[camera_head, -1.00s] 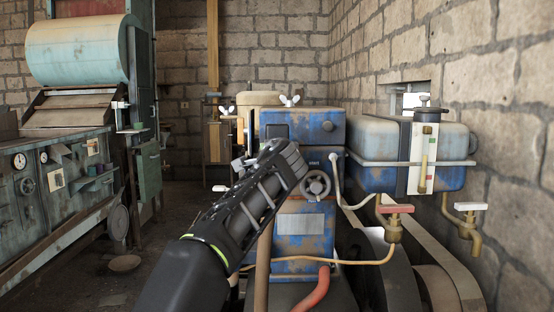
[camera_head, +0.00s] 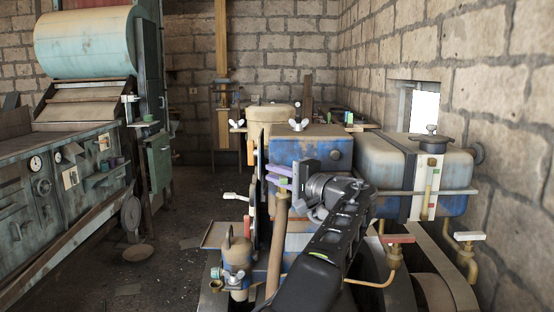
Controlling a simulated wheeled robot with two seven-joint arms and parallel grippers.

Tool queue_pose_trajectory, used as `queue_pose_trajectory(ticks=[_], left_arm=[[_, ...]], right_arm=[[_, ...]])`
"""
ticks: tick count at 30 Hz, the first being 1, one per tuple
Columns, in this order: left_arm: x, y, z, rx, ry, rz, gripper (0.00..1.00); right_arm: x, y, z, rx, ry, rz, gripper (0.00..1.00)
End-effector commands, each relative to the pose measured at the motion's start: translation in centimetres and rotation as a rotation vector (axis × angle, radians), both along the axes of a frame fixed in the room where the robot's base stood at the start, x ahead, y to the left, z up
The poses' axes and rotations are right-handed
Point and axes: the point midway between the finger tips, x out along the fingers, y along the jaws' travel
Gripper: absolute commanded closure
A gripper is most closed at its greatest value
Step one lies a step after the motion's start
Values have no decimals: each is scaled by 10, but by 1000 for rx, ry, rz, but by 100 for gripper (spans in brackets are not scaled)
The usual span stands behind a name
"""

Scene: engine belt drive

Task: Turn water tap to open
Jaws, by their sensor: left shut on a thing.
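My left gripper (camera_head: 297,174) comes up from the bottom, in front of the blue engine block (camera_head: 317,143). Its fingers reach left to a small purple lever (camera_head: 278,170) at the top of an upright brown pipe (camera_head: 278,232), and it is shut on that lever. The exact contact is small and partly hidden by the fingers. A tap with a red handle (camera_head: 398,239) and a tap with a white handle (camera_head: 469,236) stand below the blue-grey tank (camera_head: 390,165), both apart from the gripper. My right gripper is not in view.
The tank sits by the brick wall (camera_head: 440,50) on the right. A small metal pot (camera_head: 236,252) stands low left of the brown pipe. A green machine cabinet (camera_head: 70,190) fills the left side. The dark floor (camera_head: 190,215) between is partly clear.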

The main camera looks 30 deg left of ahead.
Motion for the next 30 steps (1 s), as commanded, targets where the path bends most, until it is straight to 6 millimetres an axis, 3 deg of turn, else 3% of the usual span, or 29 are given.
queue_pose_trajectory(ticks=[13,14,21,30], left_arm=[[-1,2,0,1,0,17,100],[-1,2,0,1,0,17,85],[-1,1,0,0,0,16,65],[-1,0,0,0,0,14,64]], right_arm=[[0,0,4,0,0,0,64],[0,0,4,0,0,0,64],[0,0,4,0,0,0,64],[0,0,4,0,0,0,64]])
